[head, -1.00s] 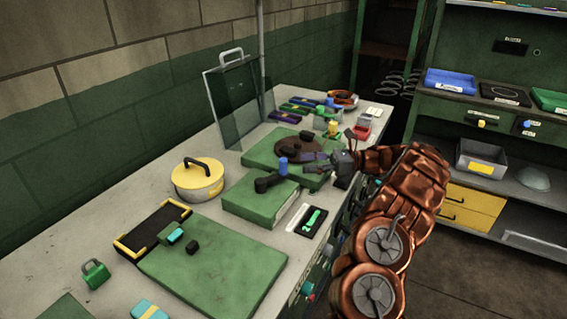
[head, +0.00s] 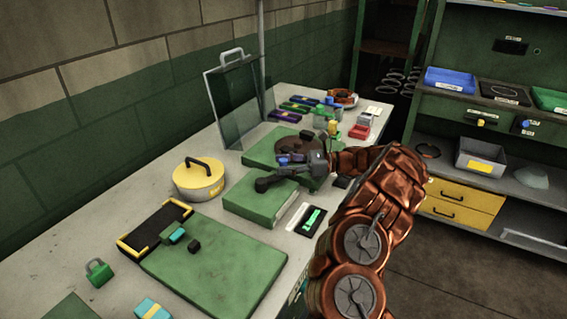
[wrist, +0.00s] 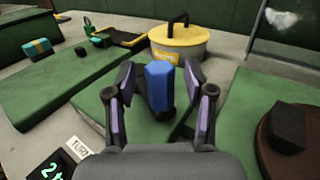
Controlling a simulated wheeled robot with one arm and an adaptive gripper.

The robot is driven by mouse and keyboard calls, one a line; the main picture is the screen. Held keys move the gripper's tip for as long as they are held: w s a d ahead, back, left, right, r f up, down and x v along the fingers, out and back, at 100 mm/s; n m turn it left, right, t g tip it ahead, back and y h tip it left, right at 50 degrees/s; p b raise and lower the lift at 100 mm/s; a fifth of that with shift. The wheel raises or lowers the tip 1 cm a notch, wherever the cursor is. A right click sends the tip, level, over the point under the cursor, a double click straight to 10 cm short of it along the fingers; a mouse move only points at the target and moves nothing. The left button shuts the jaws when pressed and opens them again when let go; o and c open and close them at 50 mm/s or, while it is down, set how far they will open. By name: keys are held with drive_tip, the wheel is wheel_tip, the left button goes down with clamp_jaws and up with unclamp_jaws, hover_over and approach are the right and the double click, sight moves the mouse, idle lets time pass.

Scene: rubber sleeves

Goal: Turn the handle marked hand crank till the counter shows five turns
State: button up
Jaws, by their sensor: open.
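The hand crank has an upright blue handle (wrist: 160,84) on a black crank arm (head: 268,183), mounted on a green block (head: 254,207). My gripper (wrist: 164,92) is open, with one finger on each side of the blue handle. Gaps show between handle and fingers in the wrist view. In the head view my gripper (head: 290,160) partly covers the handle. The counter (wrist: 50,169) is at the lower left of the wrist view, with a green 2 visible and its lower part cut off. It also shows in the head view (head: 311,221), too small to read.
A yellow pot with a black-handled lid (head: 199,181) stands left of the block. A green board with a brown disc (head: 291,145) lies behind. A clear guard panel (head: 236,105) stands at the back. A green mat (head: 215,265) lies in front.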

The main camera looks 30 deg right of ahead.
drive_tip(key=shift+a, duration=0.15)
drive_tip(key=shift+c, duration=0.4)
clamp_jaws()
